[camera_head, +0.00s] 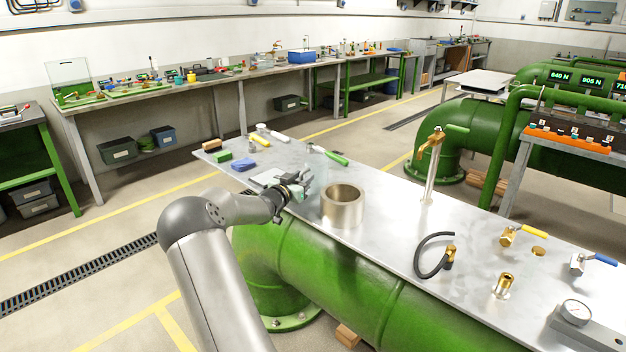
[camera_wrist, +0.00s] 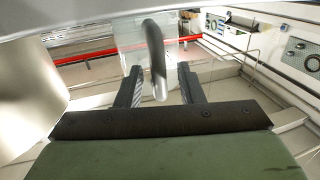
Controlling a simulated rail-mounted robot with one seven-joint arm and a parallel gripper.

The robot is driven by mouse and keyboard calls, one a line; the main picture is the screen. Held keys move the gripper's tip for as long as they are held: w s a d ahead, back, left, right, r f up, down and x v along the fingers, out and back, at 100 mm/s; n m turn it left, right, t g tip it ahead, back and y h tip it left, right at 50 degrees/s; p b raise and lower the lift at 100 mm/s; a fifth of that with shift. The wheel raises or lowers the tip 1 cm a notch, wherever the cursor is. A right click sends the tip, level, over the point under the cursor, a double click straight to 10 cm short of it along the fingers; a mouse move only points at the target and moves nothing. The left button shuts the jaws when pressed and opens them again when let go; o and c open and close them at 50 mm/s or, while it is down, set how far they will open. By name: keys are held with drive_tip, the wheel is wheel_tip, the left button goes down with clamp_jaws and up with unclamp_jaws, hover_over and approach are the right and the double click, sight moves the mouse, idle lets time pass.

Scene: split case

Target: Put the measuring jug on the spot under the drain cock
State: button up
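The measuring jug is a clear, see-through vessel (camera_wrist: 130,42) with a grey curved handle (camera_wrist: 156,62), straight ahead in the wrist view. In the head view it shows only faintly (camera_head: 318,178), just beyond my gripper (camera_head: 298,190). My gripper is open, its two dark fingers (camera_wrist: 161,80) on either side of the handle, with gaps showing on both sides. The jug appears to stand upright on the metal bench top. The brass drain cock (camera_head: 431,146) sits on a metal post to the right of the jug. I cannot make out the spot under it.
A thick metal ring (camera_head: 343,206) stands close to the right of my gripper. A black hose (camera_head: 432,256), brass and steel valves (camera_head: 508,237) and a gauge (camera_head: 574,313) lie farther right. Brushes and blocks (camera_head: 222,155) lie at the left end. The bench between ring and post is clear.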

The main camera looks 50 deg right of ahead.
clamp_jaws()
